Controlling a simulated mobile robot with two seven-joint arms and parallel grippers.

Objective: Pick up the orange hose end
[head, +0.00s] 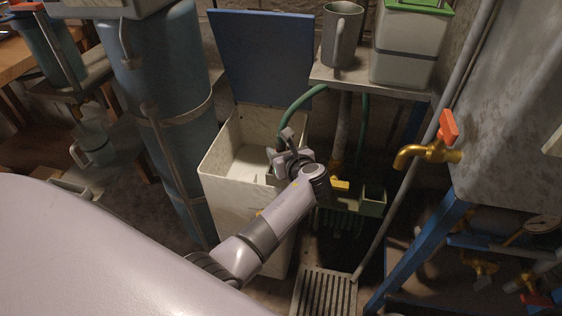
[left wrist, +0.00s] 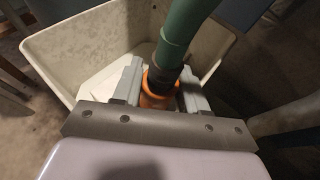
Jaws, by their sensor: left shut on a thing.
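The orange hose end (left wrist: 156,98) sits between the two grey fingers of my left gripper (left wrist: 160,84) in the left wrist view. A dark collar joins it to the green hose (left wrist: 184,32), which runs up and away. My left gripper (head: 285,153) is shut on the orange end, at the mouth of the open white bin. In the head view the green hose (head: 296,104) arcs from the gripper towards the shelf; the orange end is hidden there by my gripper. My right gripper is not in view.
The white bin (head: 222,156) has its blue lid (head: 262,55) raised behind. A tall blue cylinder (head: 168,90) stands left. A shelf with a grey jug (head: 341,38) is behind. A brass tap (head: 428,153) with an orange handle and a metal tank (head: 515,100) are right.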

